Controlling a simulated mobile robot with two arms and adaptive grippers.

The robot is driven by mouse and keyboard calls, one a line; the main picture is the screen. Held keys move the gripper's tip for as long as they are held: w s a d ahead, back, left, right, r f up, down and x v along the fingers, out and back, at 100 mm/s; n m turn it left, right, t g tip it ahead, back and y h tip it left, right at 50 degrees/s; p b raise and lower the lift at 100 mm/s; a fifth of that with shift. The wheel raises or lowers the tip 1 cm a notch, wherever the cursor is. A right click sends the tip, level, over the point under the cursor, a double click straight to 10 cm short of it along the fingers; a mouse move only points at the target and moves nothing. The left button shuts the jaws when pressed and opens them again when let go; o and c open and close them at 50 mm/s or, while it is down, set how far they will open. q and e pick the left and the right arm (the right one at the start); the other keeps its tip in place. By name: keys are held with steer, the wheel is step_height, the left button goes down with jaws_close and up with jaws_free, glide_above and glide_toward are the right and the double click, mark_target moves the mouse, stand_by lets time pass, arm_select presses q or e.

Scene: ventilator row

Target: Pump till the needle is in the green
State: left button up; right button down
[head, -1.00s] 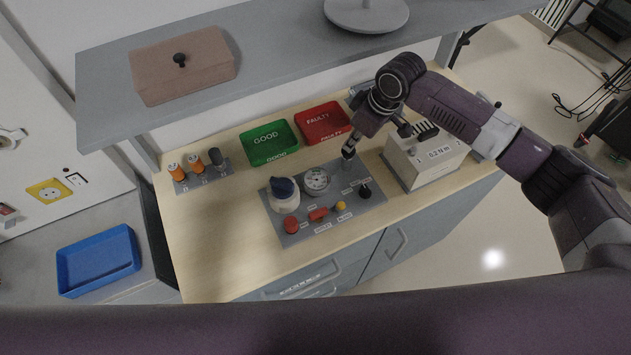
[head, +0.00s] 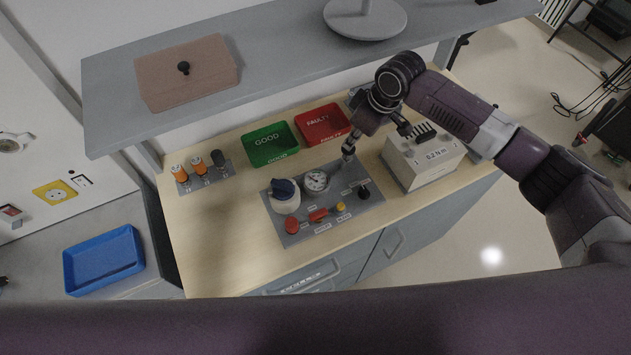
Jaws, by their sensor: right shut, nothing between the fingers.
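A grey panel (head: 322,227) lies on the wooden bench. A round gauge (head: 316,181) with a pale dial sits at its back; the needle and any green band are too small to read. Left of the gauge stands a white, rounded pump-like part (head: 286,205) with a dark blue top (head: 284,188). A red knob (head: 292,225), a red lever (head: 318,215), a yellow button (head: 341,207) and a black knob (head: 364,194) line the panel's front. My right gripper (head: 347,156) is shut and empty, pointing down behind and right of the gauge. My left gripper is not in view.
A green GOOD tray (head: 250,157) and a red FAULTY tray (head: 303,138) stand behind the panel. A grey shelf (head: 280,75) overhangs the back. The bench's front left is clear.

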steer(key=shift+f, duration=0.15)
steer(key=shift+f+b, duration=0.4)
steer(key=shift+f, duration=0.85)
steer(key=shift+r+p, duration=0.4)
steer(key=shift+r, duration=1.05)
steer(key=shift+f, duration=0.15)
steer(key=shift+r, duration=0.3)
steer(key=shift+r, duration=1.9)
